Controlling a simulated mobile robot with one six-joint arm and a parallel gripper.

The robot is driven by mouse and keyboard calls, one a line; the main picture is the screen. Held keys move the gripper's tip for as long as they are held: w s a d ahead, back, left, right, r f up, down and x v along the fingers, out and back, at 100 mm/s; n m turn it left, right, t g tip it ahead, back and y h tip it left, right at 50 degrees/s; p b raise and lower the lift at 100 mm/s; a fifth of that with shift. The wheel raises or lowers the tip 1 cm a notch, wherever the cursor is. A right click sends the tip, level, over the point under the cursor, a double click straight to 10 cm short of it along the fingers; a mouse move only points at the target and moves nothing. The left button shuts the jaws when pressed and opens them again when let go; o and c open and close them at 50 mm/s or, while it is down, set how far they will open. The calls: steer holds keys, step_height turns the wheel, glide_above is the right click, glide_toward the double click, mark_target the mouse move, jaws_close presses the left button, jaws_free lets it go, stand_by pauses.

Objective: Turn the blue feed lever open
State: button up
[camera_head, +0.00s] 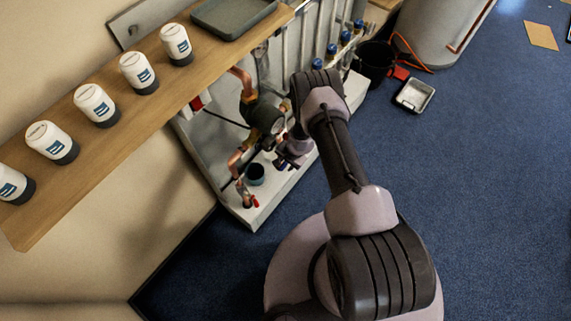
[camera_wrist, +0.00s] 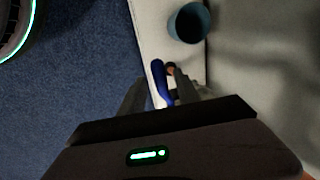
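The blue feed lever (camera_wrist: 158,80) shows in the wrist view as a slim blue handle beside a small copper-coloured fitting (camera_wrist: 171,68). My gripper (camera_wrist: 160,85) is open, with one dark finger on each side of the lever. I see a gap on the left side; contact on the right side cannot be told. The lever's lower end is hidden behind my gripper body. In the head view, my gripper (camera_head: 288,158) is at the copper manifold (camera_head: 247,95), low near its white base, and mostly hides the lever.
A dark teal cup (camera_wrist: 189,23) stands on the white base and also shows in the head view (camera_head: 256,174). A red-handled valve (camera_head: 251,201) is near the base's front corner. A wooden shelf (camera_head: 150,105) with several white-and-grey containers overhangs at left. Blue carpet at right is mostly clear.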

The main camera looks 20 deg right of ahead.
jaws_close()
stand_by(1.3)
